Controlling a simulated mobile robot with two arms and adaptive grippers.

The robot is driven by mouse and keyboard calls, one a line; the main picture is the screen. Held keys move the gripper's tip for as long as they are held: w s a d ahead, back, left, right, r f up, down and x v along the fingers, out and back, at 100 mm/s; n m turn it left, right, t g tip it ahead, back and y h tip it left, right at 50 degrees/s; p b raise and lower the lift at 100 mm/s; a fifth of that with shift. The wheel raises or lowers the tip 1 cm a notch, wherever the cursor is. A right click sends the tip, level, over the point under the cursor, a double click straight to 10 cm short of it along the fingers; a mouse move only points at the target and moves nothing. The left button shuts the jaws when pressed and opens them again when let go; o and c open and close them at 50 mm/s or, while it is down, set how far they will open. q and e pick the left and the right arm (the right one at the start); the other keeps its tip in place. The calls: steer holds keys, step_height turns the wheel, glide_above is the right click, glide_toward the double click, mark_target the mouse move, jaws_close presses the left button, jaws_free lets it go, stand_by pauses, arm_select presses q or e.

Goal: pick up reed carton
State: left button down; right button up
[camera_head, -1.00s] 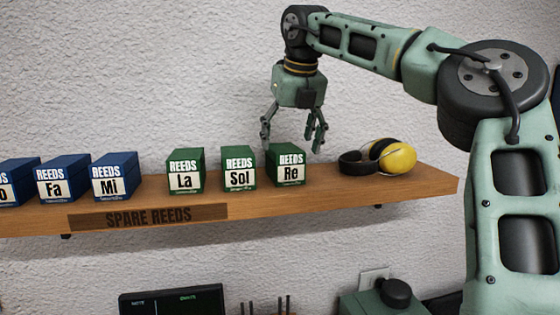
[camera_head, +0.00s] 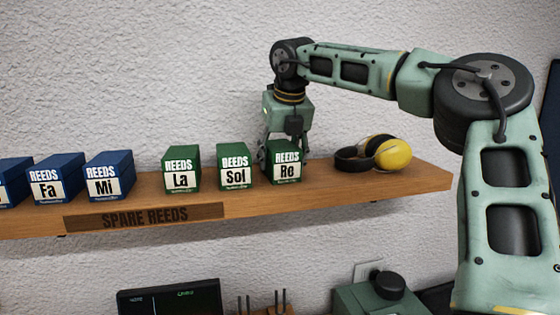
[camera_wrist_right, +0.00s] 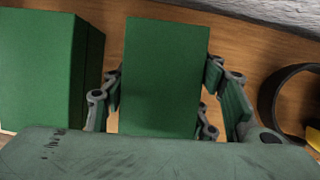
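Green reed cartons marked La (camera_head: 181,181), Sol (camera_head: 235,175) and Re (camera_head: 286,171) stand upright on a wooden shelf (camera_head: 338,186). Blue cartons marked Mi (camera_head: 101,186) and Fa (camera_head: 45,190) stand further left. My right gripper (camera_head: 283,150) is down around the Re carton, with one finger on each side. In the right wrist view the fingers lie against both sides of the Re carton (camera_wrist_right: 165,70); the gripper looks shut on it. The carton still rests on the shelf. My left gripper is not in view.
Black and yellow ear defenders (camera_head: 392,154) lie on the shelf just right of the Re carton. The Sol carton (camera_wrist_right: 40,70) is close on its left, with a narrow gap. The textured wall is right behind. A "SPARE REEDS" label (camera_head: 145,217) is on the shelf's front.

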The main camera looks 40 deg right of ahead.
steer(key=c, duration=0.4)
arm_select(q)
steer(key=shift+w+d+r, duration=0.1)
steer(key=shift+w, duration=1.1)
arm_select(e)
steer(key=c, duration=0.5)
